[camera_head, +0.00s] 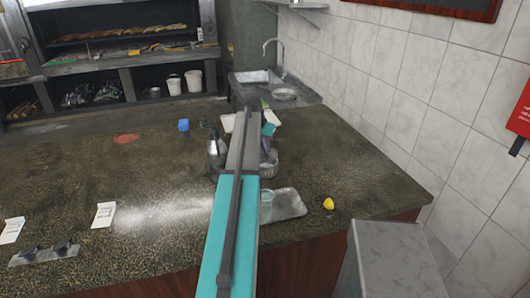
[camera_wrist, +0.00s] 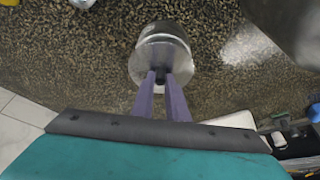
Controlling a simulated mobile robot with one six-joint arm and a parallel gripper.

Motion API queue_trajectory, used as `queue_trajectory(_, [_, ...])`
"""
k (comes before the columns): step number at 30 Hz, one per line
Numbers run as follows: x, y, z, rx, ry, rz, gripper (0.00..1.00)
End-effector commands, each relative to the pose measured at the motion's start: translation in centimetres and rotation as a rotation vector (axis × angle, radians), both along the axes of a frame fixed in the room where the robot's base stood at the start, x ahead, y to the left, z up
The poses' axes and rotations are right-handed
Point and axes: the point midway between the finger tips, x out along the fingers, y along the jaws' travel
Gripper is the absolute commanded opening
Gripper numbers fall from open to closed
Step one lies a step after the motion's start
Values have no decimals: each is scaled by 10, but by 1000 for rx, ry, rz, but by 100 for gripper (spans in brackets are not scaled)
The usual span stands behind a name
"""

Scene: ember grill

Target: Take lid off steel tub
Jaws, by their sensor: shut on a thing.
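The steel tub (camera_head: 270,169) stands on the dark speckled counter, partly hidden behind my arm in the head view. In the wrist view, the round shiny lid (camera_wrist: 146,66) is between and beyond my fingertips, with a small dark knob at its middle. My gripper (camera_wrist: 161,78) has two purple fingers closed on that knob. The tub's steel wall or rim (camera_wrist: 165,30) shows close behind the lid. I cannot tell whether the lid still touches the tub. In the head view, my arm hides most of the gripper and the lid.
A sink (camera_head: 282,94) is behind. The counter's left middle is mostly clear.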

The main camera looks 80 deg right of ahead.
Motion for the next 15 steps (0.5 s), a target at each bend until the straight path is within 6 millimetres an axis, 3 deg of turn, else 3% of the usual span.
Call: queue_trajectory(15, [3,66,3,-1,0,0,0])
